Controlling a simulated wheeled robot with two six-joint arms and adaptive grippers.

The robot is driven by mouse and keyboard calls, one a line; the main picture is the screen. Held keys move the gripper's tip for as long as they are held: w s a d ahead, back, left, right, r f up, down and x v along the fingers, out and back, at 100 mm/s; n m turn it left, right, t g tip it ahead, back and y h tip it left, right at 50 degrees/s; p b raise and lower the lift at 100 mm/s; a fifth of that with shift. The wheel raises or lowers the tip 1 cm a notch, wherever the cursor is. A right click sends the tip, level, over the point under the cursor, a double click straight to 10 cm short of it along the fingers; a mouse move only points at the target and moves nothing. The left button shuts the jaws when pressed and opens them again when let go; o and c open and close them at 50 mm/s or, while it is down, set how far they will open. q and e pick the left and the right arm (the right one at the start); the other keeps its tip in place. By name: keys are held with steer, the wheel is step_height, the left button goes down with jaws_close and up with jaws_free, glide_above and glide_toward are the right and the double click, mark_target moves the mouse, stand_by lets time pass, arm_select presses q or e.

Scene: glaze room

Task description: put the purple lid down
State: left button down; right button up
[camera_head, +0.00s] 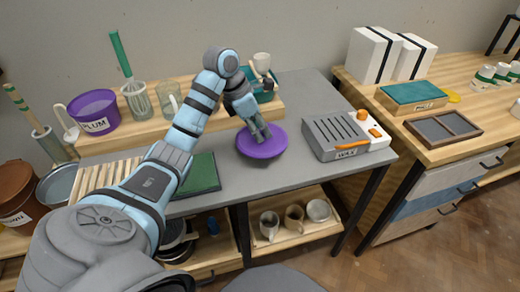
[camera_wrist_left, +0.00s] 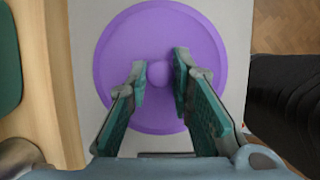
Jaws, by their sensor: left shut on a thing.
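The purple lid (camera_head: 262,146) is a round disc over the grey bench top (camera_head: 300,90) in the head view. It also fills the middle of the left wrist view (camera_wrist_left: 125,35), with a small round knob (camera_wrist_left: 160,74) at its centre. My left gripper (camera_head: 262,136) reaches down to it from above. In the left wrist view the fingers (camera_wrist_left: 160,82) stand on either side of the knob, shut on it. Whether the lid touches the bench or hangs just above it, I cannot tell. My right gripper is not in view.
A grey and white wax unit (camera_head: 338,138) stands right of the lid. A green mat (camera_head: 202,172) lies to the left. A raised wooden shelf (camera_head: 150,128) behind holds a purple PLUM pot (camera_head: 94,110) and jars. Grey bench around the lid's front is bare.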

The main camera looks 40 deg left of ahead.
arm_select(q)
steer(key=f, duration=0.4)
steer(key=shift+s+b, duration=0.25)
steer(key=shift+b, duration=0.1)
steer(key=shift+w+f, duration=0.1)
steer(key=shift+f, duration=0.15)
steer(key=shift+f, duration=0.1)
steer(key=c, duration=1.4)
jaws_free()
steer(key=shift+r, duration=0.25)
steer(key=p+v, duration=0.2)
steer(key=v, duration=1)
steer(key=shift+f, duration=0.1)
